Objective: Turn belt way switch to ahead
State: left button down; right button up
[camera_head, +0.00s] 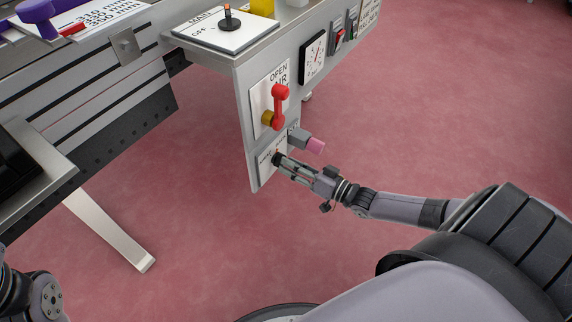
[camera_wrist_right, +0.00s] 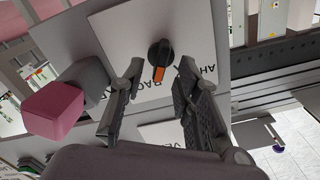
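The belt way switch is a round black knob with an orange mark (camera_wrist_right: 159,58) on a white plate (camera_wrist_right: 115,28). In the right wrist view the orange mark points down, slightly left. Partly hidden lettering starting "AH" is right of the knob, and more lettering is below it. My right gripper (camera_wrist_right: 160,70) is open, one finger on each side of the knob; contact cannot be told. In the head view my right gripper (camera_head: 284,163) reaches the lower plate (camera_head: 265,165) on the panel's side and covers part of it. My left gripper is out of view.
A pink-ended grey part (camera_head: 315,145) sticks out beside my right gripper and shows large in the wrist view (camera_wrist_right: 52,110). Above is a red air valve handle (camera_head: 279,103). A dial gauge (camera_head: 313,57) and rocker switches (camera_head: 338,38) sit further right. Open red floor lies below.

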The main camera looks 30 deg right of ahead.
jog(key=shift+x, duration=1.2)
jog(key=shift+c, duration=0.5)
grip_shut()
